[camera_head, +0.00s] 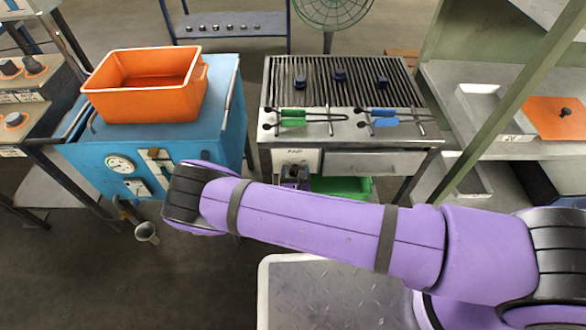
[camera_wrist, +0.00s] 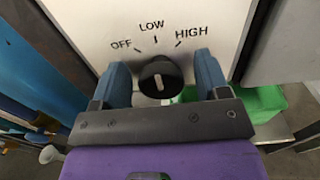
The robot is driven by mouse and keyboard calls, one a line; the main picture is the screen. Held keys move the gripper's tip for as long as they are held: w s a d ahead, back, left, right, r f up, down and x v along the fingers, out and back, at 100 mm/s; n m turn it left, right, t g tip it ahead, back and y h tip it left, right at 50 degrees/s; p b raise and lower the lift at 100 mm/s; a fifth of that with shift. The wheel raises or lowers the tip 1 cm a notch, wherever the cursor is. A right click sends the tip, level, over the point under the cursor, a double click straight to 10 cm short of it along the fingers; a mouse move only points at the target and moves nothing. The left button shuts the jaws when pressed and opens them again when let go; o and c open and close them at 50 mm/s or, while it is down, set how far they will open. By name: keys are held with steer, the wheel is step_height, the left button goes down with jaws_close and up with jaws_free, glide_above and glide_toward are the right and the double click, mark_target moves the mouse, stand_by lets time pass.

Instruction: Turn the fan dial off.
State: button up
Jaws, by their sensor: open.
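The fan dial (camera_wrist: 160,76) is a round black knob with a pale mark, on a white panel (camera_wrist: 210,18) printed OFF, LOW and HIGH. The mark looks close to upright, roughly towards LOW; its exact setting is hard to tell. My gripper (camera_wrist: 160,66) is open, with one blue-grey finger on each side of the dial. Gaps show between the fingers and the knob, and I cannot tell whether either touches it. In the head view the labelled fan panel (camera_head: 297,154) is on the front of the grill bench, and my arm and gripper hide most of the dial.
A grill (camera_head: 330,75) with black knobs tops the bench, with green-handled tongs (camera_head: 292,117) and blue-handled tongs (camera_head: 385,117) in front. A green bin (camera_head: 343,187) sits below. A blue cabinet (camera_head: 85,150) carrying an orange bin (camera_head: 150,103) stands at left.

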steer(key=c, duration=0.9)
steer(key=shift+c, duration=0.2)
steer(key=shift+n, duration=0.4)
steer(key=n, duration=0.3)
steer(key=shift+a+n, duration=0.1)
steer(key=shift+n, duration=0.3)
steer(key=shift+f+n, duration=0.15)
steer(key=shift+n, duration=2.05)
steer(key=o, duration=0.9)
